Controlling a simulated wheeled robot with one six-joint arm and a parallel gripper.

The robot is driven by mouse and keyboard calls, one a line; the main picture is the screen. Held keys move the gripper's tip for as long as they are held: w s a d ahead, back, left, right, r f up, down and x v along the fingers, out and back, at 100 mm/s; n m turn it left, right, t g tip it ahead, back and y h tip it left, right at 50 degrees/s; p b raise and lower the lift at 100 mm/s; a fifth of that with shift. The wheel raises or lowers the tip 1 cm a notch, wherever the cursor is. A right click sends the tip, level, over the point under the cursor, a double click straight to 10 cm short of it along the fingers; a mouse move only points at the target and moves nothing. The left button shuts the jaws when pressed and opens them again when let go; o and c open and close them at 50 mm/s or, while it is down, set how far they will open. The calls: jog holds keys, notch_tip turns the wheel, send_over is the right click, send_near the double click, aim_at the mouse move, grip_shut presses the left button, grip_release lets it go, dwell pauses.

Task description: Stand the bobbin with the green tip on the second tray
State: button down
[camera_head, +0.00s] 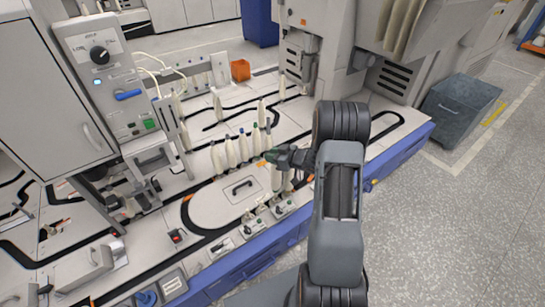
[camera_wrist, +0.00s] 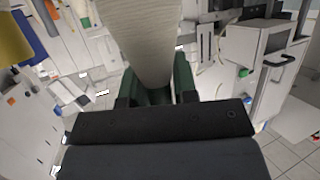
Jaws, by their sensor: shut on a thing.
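My gripper (camera_head: 278,158) has dark green fingers and is shut on a cream bobbin (camera_head: 276,180) above the front part of the machine bed. In the wrist view the held bobbin (camera_wrist: 150,40) fills the space between the two green fingers (camera_wrist: 155,92), its thick body rising out of the top of the picture. I cannot make out its tip colour. Small pale trays (camera_head: 250,229) stand along the front edge of the bed, below my gripper; I cannot tell which is the second.
A row of upright cream bobbins (camera_head: 230,152), some with blue or green tips, stands just left of my gripper. A flat plate with a black handle (camera_head: 242,186) lies in front of them. A control cabinet (camera_head: 105,70) rises at the left. An orange box (camera_head: 240,70) is at the back.

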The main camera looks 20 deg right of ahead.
notch_tip(320, 180, down, 5)
jog(key=b, duration=0.4)
jog(key=shift+a+f, duration=0.1)
jog(key=shift+s+p, duration=0.1)
jog(key=shift+p, duration=0.2)
dwell(1.3)
jog(key=shift+f+b, duration=0.4)
jog(key=shift+f, duration=0.15)
dwell(0.4)
jog(key=c, duration=1.2)
grip_release()
jog(key=shift+s+r, duration=0.1)
jog(key=p, duration=0.6)
send_near(273, 167)
jog(key=shift+w+d+f, duration=0.6)
jog(key=shift+f, duration=0.25)
